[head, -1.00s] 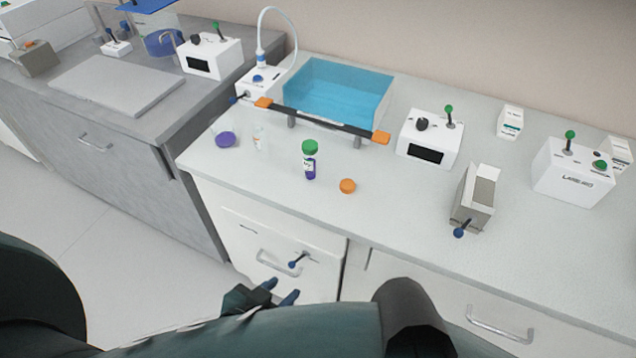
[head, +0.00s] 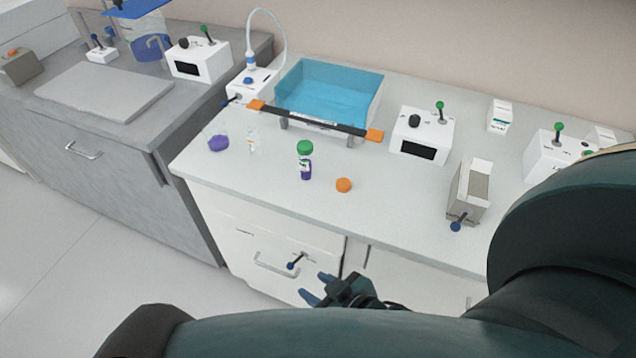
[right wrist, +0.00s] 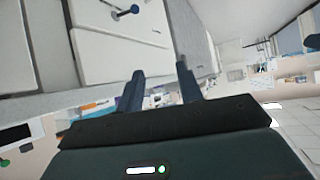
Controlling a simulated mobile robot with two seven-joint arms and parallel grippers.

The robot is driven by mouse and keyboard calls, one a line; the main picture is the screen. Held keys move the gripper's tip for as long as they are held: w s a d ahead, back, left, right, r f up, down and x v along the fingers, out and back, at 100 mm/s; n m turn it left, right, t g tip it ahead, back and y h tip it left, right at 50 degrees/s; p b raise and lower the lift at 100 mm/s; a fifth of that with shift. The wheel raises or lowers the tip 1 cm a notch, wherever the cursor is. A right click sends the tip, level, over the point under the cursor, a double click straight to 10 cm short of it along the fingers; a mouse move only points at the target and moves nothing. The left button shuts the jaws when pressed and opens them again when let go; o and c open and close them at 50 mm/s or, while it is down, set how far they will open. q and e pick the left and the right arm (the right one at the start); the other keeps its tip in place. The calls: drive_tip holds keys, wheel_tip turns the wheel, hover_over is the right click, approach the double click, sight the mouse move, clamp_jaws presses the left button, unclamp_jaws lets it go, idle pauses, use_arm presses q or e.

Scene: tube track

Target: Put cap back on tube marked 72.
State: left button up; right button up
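In the head view a small tube with a green cap (head: 305,149) and purple lower part (head: 305,171) stands on the counter. An orange cap (head: 343,185) lies to its right. A clear vial (head: 253,140) with no coloured cap stands to its left. I cannot read a 72 on either. My right gripper (head: 316,287) is in front of the drawers, lower than the countertop and apart from the tubes. It is open and empty; its two blue fingers also show apart in the right wrist view (right wrist: 160,78). My left gripper is out of view.
A blue basin (head: 330,92) with an orange-ended bar (head: 312,120) stands behind the tubes. A purple item (head: 218,143) sits left. White devices (head: 422,135) and a grey box (head: 469,192) stand right. The counter's front edge and drawer handle (head: 275,266) are near my gripper.

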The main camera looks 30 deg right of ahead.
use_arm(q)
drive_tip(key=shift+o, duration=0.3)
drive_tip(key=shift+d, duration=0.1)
use_arm(e)
drive_tip(key=shift+o, duration=0.3)
drive_tip(key=shift+s+f, duration=0.15)
drive_tip(key=shift+s, duration=0.1)
